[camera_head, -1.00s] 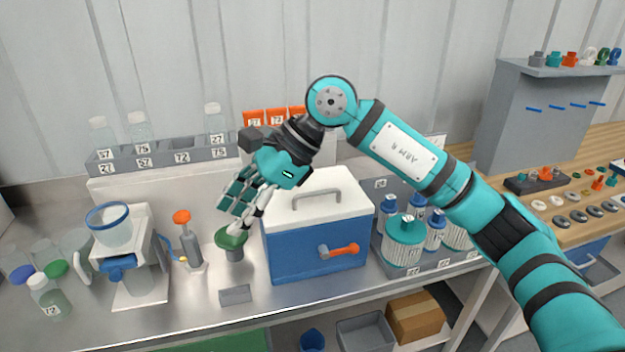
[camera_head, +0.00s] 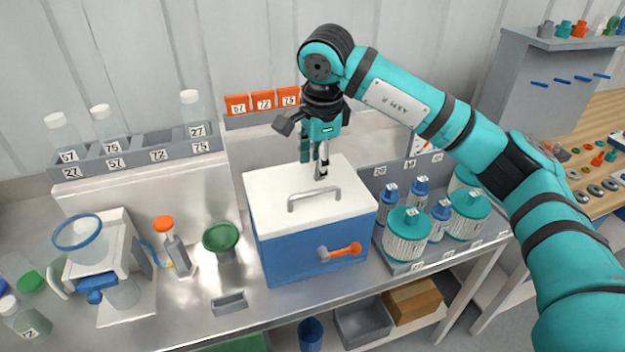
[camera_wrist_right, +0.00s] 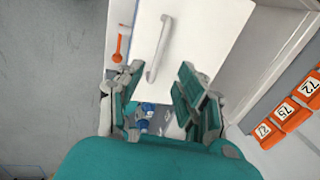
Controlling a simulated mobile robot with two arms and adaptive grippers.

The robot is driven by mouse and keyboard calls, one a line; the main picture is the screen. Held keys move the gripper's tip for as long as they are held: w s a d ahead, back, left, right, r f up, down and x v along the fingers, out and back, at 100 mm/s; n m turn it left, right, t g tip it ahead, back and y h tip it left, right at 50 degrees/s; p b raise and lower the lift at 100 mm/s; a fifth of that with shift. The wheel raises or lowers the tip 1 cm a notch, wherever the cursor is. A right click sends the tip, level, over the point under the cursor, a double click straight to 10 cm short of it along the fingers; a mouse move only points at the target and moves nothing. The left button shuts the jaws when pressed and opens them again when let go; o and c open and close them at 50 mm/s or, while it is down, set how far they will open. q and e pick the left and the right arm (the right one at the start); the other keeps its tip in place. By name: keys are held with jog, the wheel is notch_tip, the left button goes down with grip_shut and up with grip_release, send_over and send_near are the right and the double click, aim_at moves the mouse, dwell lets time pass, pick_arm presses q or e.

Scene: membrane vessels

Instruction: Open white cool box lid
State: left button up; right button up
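The cool box (camera_head: 305,245) has a blue body and a white lid (camera_head: 270,192), and stands on the metal bench. The lid is shut, with a grey handle (camera_head: 315,199) on top and an orange-tipped latch (camera_head: 340,252) on the front. My right gripper (camera_head: 316,170) points down above the rear part of the lid, behind the handle. In the right wrist view the gripper (camera_wrist_right: 155,98) has its fingers spread apart with nothing between them, and the handle (camera_wrist_right: 160,50) lies beyond the fingertips. My left gripper is not in view.
Blue-capped bottles and white filter cartridges (camera_head: 407,237) stand in a tray right of the box. A green funnel (camera_head: 221,238), an orange-topped dispenser (camera_head: 172,245) and a filter unit (camera_head: 105,260) stand left. A bottle rack (camera_head: 140,157) is behind.

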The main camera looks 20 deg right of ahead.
aim_at(312, 191)
jog(key=f, duration=0.1)
jog(key=f+p, duration=0.1)
jog(key=f, duration=0.3)
jog(key=shift+w, duration=0.4)
jog(key=shift+w+f+p, duration=0.2)
jog(key=shift+f+p, duration=0.1)
jog(key=shift+f, duration=0.35)
jog(key=shift+w+f+p, duration=0.15)
jog(key=shift+f+p, duration=0.1)
jog(key=shift+f, duration=0.4)
jog(key=shift+s, duration=0.1)
jog(key=shift+a, duration=0.1)
jog(key=c, duration=0.5)
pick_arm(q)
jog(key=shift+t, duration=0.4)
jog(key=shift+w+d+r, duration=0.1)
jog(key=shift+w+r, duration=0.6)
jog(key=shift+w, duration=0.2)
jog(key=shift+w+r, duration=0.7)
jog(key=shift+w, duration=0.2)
pick_arm(e)
grip_shut()
